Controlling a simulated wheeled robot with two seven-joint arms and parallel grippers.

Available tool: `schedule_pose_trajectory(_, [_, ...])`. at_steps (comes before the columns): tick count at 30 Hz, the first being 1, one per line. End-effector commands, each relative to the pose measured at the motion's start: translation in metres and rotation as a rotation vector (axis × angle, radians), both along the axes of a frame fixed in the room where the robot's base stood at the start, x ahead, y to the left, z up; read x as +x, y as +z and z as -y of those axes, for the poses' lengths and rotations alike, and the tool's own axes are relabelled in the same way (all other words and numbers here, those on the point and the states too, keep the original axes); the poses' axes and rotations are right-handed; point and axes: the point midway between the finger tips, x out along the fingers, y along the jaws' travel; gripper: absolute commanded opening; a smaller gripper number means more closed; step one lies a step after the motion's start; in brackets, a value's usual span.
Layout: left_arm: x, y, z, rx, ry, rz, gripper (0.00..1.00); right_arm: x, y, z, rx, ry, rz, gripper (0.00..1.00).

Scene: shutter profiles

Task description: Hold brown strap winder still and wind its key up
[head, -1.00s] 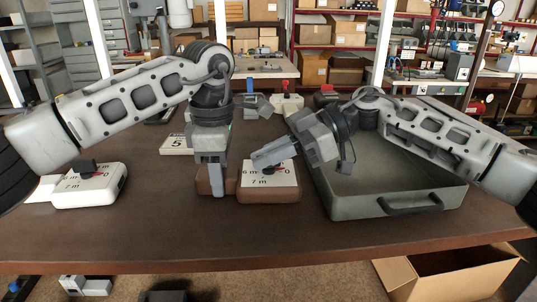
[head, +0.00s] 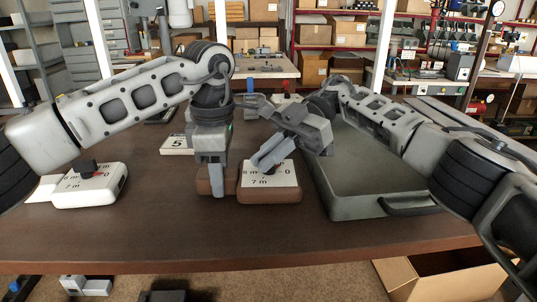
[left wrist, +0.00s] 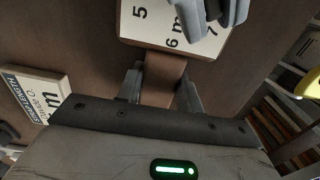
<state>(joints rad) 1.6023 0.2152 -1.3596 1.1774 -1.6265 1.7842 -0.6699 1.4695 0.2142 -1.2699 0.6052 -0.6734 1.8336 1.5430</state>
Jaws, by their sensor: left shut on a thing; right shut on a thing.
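The brown strap winder (head: 270,194) stands on the table, with a white dial face on top marked in metres. My left gripper (head: 217,190) points down at its left end and is shut on the brown end block; in the left wrist view the fingers (left wrist: 161,88) sit on either side of this brown part (left wrist: 163,75). My right gripper (head: 262,163) reaches over the dial from the upper right, tilted, and is shut on the key, which its fingers hide. The right gripper's fingertips also show over the dial in the left wrist view (left wrist: 215,14).
A white winder (head: 92,186) with a black key stands at the left. A grey tray (head: 345,205) with a dark handle lies close to the right of the brown winder. An open cardboard box (head: 440,272) stands below the table's front edge.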

Motion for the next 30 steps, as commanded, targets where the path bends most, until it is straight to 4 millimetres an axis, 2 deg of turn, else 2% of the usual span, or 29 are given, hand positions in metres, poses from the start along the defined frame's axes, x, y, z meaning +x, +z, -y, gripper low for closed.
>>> schedule_pose_trajectory(9, [-0.0003, 0.0004, 0.0001, 0.0, -0.003, -0.001, 0.09, 0.0005, -0.0007, 0.0011, -0.002, -0.002, -0.001, 0.0])
schedule_pose_trajectory(10, [-0.0003, 0.0004, 0.0001, 0.0, -0.003, -0.001, 0.09, 0.0006, -0.0007, 0.0011, -0.002, -0.002, -0.001, 0.14])
schedule_pose_trajectory(12, [-0.0003, 0.0003, 0.0001, -0.001, -0.002, -0.001, 0.09, 0.0005, -0.0006, 0.001, -0.001, -0.003, 0.0, 0.31])
schedule_pose_trajectory(30, [0.0002, 0.0003, -0.0001, -0.001, 0.001, 0.001, 0.09, 0.0002, -0.0003, 0.0004, -0.001, -0.007, 0.0, 0.31])
